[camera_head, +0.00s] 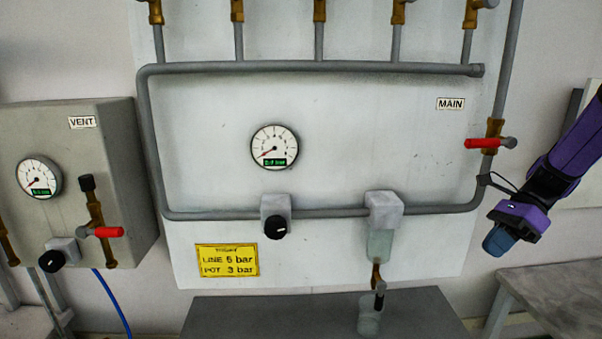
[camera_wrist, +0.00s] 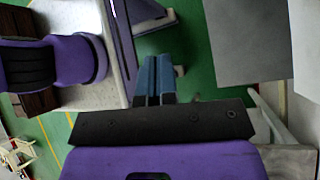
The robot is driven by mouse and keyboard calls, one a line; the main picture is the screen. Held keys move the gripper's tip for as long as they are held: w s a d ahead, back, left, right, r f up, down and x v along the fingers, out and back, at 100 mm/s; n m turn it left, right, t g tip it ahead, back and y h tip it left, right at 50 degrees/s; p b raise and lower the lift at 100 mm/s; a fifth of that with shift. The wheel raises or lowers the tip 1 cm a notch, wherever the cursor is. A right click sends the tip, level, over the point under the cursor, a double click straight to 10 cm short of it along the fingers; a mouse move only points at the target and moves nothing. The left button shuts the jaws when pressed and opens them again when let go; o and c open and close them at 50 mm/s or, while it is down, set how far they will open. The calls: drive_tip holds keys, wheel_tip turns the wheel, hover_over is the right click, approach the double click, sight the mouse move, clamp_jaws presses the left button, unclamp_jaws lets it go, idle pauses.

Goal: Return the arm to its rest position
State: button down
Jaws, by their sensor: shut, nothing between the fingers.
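My gripper (camera_head: 492,248) is at the right of the head view, at the end of my purple arm, with its blue fingertips pointing down and left. It is in front of the wall, below the red MAIN valve handle (camera_head: 487,143), and apart from it in the picture. In the wrist view my gripper (camera_wrist: 157,62) has its blue fingers together with nothing between them. Below the fingers in that view are green floor and the edge of a pale surface.
The panel carries a gauge (camera_head: 275,147), a black knob (camera_head: 276,227), a yellow note (camera_head: 227,260) and a filter bowl (camera_head: 380,245) over a clear cup (camera_head: 370,318). A VENT box (camera_head: 112,130) is at left. A grey table (camera_head: 560,295) stands at lower right.

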drive_tip(key=s+a+r+n+t+h, duration=0.4)
drive_tip(key=s+r+n, duration=0.2)
drive_tip(key=s+n, duration=0.3)
drive_tip(key=s+a+r+n+t+h, duration=0.4)
drive_tip(key=s+r+n, duration=0.3)
drive_tip(key=s+n, duration=0.2)
drive_tip(key=shift+s+a+r+n, duration=0.25)
drive_tip(key=shift+s+r+n, duration=0.1)
drive_tip(key=shift+n, duration=0.65)
drive_tip(key=shift+w, duration=0.15)
